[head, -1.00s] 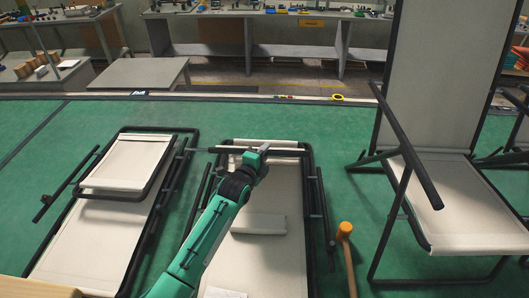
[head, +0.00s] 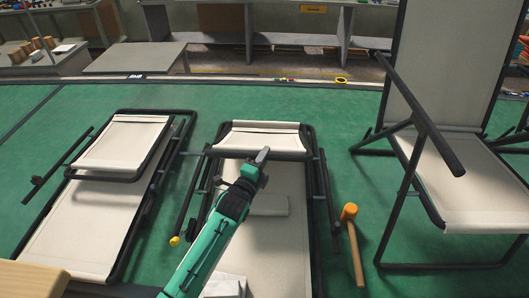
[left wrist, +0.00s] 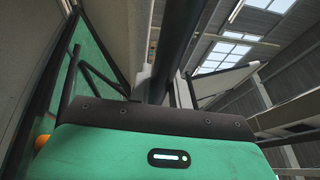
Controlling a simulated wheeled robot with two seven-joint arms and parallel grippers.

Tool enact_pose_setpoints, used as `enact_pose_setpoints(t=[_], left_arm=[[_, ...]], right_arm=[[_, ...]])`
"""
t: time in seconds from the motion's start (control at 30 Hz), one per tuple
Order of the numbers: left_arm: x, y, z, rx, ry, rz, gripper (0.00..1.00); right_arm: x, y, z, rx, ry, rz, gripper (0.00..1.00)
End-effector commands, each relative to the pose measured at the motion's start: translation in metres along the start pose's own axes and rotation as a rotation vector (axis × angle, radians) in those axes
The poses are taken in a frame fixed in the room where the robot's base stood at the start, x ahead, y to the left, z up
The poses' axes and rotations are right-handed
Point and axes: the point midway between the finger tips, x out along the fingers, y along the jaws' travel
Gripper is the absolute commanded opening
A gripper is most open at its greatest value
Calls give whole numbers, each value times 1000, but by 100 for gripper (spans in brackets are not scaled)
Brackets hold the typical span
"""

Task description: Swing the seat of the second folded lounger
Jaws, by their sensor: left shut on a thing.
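The middle folded lounger (head: 284,225) lies on the green floor, with a cream panel and a dark tube frame. Its seat (head: 262,138) is at the far end, a short cream panel whose near dark bar stands raised over the frame. My left gripper (head: 262,156) is shut on that near bar, right of its middle. My right gripper is in neither view.
Another folded lounger (head: 75,235) lies at left, and an unfolded one (head: 465,195) stands at right. A mallet with an orange head (head: 349,212) lies between the middle and right loungers. A low grey table (head: 135,58) and workbenches stand behind.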

Motion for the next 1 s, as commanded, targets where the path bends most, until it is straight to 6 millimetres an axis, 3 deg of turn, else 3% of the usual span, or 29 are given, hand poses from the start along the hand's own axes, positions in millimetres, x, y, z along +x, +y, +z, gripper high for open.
enact_pose_setpoints(t=[0.03,0.33,0.77,0.87,1.0], left_arm=[[-6,16,-2,3,-1,-5,0],[-33,56,-13,14,0,-31,0],[-38,61,-15,15,1,-33,0],[-38,61,-15,15,1,-33,0],[-38,61,-15,15,1,-34,0]], right_arm=[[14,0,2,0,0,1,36],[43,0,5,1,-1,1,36],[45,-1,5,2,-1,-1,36],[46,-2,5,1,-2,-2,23],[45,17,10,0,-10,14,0]])
